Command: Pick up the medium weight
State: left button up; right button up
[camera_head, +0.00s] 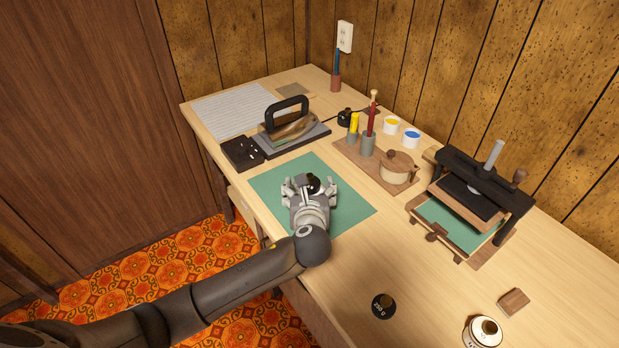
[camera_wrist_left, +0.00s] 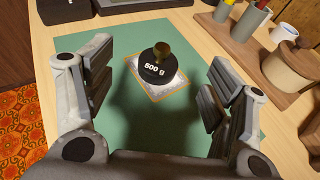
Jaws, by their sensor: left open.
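A dark round weight marked 500 g (camera_wrist_left: 157,68) with a brass knob stands upright on a small patterned card (camera_wrist_left: 172,90) on the green mat (camera_wrist_left: 100,135). In the head view this weight (camera_head: 314,184) is partly hidden by my left gripper (camera_head: 308,184). The left gripper (camera_wrist_left: 160,82) is open, with its fingers apart on either side of the weight and no contact visible. Another dark weight (camera_head: 383,306), with a label that seems to read 250 g, stands on the bare table. My right gripper is not in view.
A wooden board (camera_head: 350,150) with pots stands behind the mat. A black press (camera_head: 480,195) is at the right and a black-handled device (camera_head: 288,122) at the back left. A small wooden block (camera_head: 514,301) lies at the right. The table's front middle is mostly clear.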

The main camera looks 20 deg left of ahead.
aim_at(310, 175)
pick_arm(q)
jog(key=x, duration=0.3)
jog(key=shift+w+f, duration=0.2)
jog(key=shift+w, duration=0.05)
jog(key=shift+w+a, duration=0.1)
jog(key=shift+w, duration=0.1)
jog(key=x, duration=0.4)
jog(key=shift+f+b, duration=0.2)
jog(key=shift+b, duration=0.15)
jog(key=shift+w, duration=0.3)
jog(key=shift+c, duration=0.8)
jog(key=c, duration=1.2)
jog(key=shift+c, duration=1.4)
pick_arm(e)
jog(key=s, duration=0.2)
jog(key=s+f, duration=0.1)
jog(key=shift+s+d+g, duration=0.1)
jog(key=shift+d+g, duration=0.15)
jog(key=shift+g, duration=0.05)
